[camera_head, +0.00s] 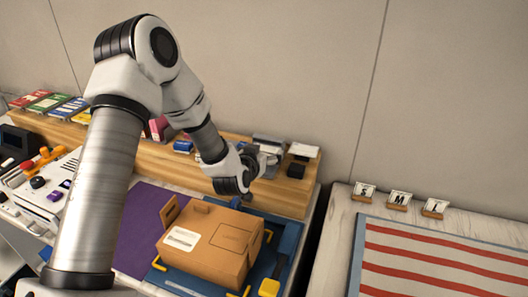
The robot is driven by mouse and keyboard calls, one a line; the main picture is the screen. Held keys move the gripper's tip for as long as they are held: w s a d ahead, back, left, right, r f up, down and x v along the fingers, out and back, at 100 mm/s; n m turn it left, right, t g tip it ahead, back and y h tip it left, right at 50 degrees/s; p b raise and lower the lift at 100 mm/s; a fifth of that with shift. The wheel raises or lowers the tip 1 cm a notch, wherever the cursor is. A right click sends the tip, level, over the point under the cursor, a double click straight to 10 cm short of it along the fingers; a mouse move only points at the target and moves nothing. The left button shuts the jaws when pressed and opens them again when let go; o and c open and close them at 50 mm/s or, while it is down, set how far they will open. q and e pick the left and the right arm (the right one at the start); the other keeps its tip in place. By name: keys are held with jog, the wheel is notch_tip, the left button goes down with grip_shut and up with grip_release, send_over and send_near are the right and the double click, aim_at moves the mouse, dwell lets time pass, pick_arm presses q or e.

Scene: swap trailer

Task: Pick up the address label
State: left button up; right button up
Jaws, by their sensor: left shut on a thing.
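My left arm comes in from the left, and its gripper (266,160) is at the wooden back shelf, above and behind the cardboard box. It is shut on a small pale thing that looks like the address label; the fingers hide most of it and its outline is hard to make out. The brown cardboard box (225,225) stands on a blue mat, with a flap raised at its left end. A white label with print (182,239) lies on the box top. My right gripper is not in view.
The wooden shelf (292,195) holds a black block (298,167), a white-topped item (304,150) and coloured packs. A purple mat (140,225) lies left of the box. A striped mat (430,262) and S, M, L cards (399,199) are at the right.

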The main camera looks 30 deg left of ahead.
pick_arm(q)
jog(key=shift+r, duration=0.1)
jog(key=r+b, duration=0.1)
jog(key=r, duration=0.2)
jog(key=shift+s+r, duration=0.2)
jog(key=s+r+p, duration=0.1)
jog(key=s+p, duration=1.2)
jog(key=s, duration=0.2)
jog(key=shift+s+r, duration=0.2)
jog(key=shift+s, duration=0.2)
